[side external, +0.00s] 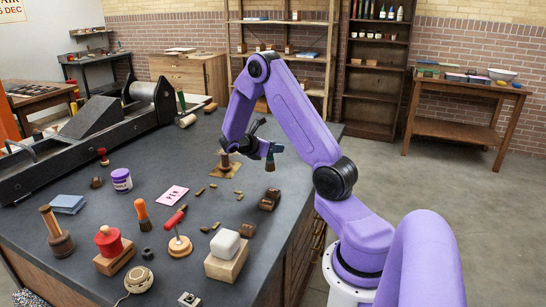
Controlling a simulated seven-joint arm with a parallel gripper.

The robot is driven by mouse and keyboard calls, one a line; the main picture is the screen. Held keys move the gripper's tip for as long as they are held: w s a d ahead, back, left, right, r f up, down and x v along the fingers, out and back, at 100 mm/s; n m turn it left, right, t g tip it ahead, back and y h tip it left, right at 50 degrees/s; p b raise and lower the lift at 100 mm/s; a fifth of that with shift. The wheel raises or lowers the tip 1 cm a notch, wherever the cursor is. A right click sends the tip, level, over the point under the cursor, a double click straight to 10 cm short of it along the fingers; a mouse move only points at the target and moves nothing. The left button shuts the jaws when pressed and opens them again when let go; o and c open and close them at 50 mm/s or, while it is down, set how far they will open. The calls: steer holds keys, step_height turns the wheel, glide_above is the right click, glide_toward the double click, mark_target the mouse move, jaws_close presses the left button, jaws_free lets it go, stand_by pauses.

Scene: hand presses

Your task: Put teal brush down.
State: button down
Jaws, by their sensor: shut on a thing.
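My gripper (264,142) is above the far right part of the dark worktop (210,197). It is shut on the teal brush (270,150), which hangs roughly upright with its dark bristles down. The bristles look clear of the worktop, though the exact height is hard to judge. The fingertips are small and partly hidden by the arm and brush.
A wooden piece on a flat base (225,168) stands just left of the brush. Small brown pieces (270,199), a pink card (173,195), a purple jar (121,180) and an orange brush (143,215) are nearer. A large press (95,125) fills the left.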

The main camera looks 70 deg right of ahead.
steer(key=shift+w+d+f, duration=0.1)
steer(key=shift+f, duration=0.85)
steer(key=shift+w+d+f, duration=0.1)
steer(key=shift+f, duration=0.8)
steer(key=shift+f, duration=0.1)
steer(key=c, duration=0.8)
jaws_free()
steer(key=shift+c, duration=0.2)
